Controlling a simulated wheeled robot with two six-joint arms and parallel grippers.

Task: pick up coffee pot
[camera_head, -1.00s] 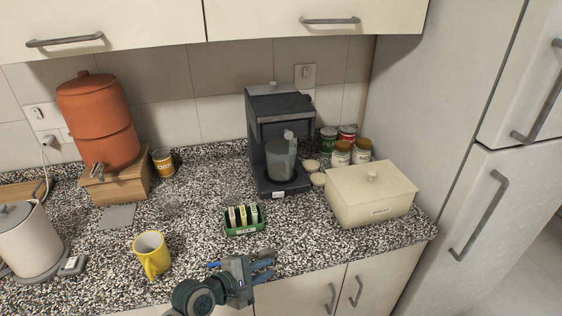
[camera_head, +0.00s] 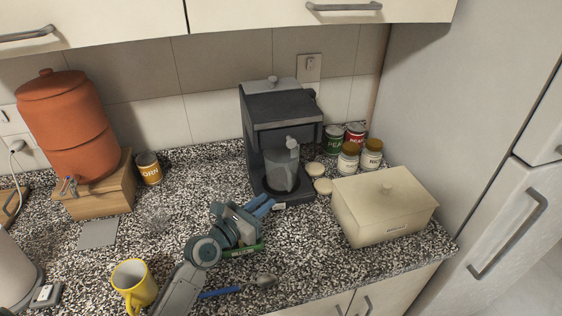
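The coffee pot (camera_head: 281,170) is a grey, see-through jug with a light knob on top. It stands upright inside the dark coffee maker (camera_head: 285,108), on its base plate. My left gripper (camera_head: 265,206) is in front of the coffee maker, below and left of the pot in the picture, apart from it. Its blue fingers point toward the machine and hold nothing; they look open, partly overlapping in this view. The gripper covers most of a green rack (camera_head: 245,250). My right gripper is not in view.
A cream box (camera_head: 385,205) and several jars and cans (camera_head: 348,158) stand right of the coffee maker. A blue-handled spoon (camera_head: 222,292) and a yellow mug (camera_head: 134,285) are near the front edge. An orange dispenser (camera_head: 65,125) is at left. Counter left of the machine is mostly clear.

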